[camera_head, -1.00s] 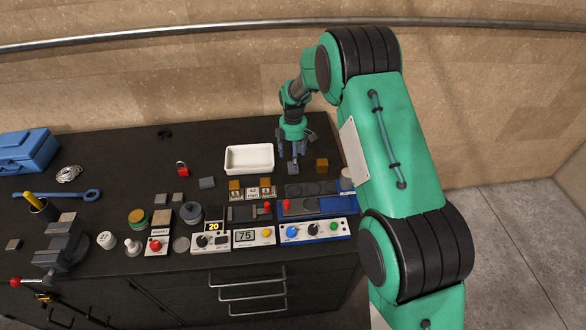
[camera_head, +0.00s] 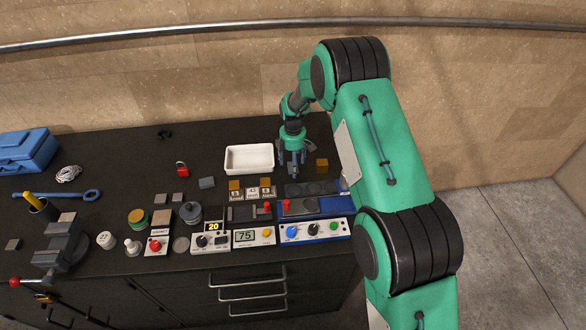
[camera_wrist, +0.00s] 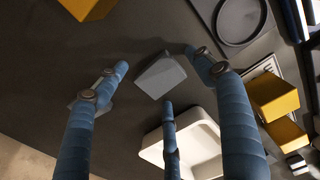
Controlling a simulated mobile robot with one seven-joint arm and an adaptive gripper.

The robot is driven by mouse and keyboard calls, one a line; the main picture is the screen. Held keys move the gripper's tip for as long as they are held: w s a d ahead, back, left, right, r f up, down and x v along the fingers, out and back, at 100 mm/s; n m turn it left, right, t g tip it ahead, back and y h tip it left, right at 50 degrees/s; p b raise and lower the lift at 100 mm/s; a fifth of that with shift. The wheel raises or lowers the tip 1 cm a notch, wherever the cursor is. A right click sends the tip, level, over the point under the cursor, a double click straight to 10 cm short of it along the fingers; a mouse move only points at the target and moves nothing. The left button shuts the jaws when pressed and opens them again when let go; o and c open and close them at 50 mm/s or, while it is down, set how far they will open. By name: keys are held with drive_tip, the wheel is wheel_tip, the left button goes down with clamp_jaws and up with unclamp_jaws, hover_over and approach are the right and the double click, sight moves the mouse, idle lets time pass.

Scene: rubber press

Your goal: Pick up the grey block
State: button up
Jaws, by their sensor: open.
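In the wrist view, a grey block (camera_wrist: 160,75) lies on the dark bench top between my spread blue fingers. My gripper (camera_wrist: 158,84) is open around it, and no finger is clearly touching the block. In the head view, my gripper (camera_head: 292,170) points down at the back right of the bench, right of the white tray. There the fingers largely hide the block beneath them. A small grey shape behind the left finger in the wrist view is too covered to name.
The white tray (camera_head: 249,158) stands left of my gripper. A yellow-brown block (camera_head: 321,166) is close on the right. Another grey block (camera_head: 207,183) lies farther left. Open bench remains at the back left.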

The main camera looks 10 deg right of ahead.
drive_tip(key=c, duration=1.7)
drive_tip(key=shift+c, duration=0.2)
drive_tip(key=shift+r, duration=0.15)
wheel_tip(320, 180, up, 10)
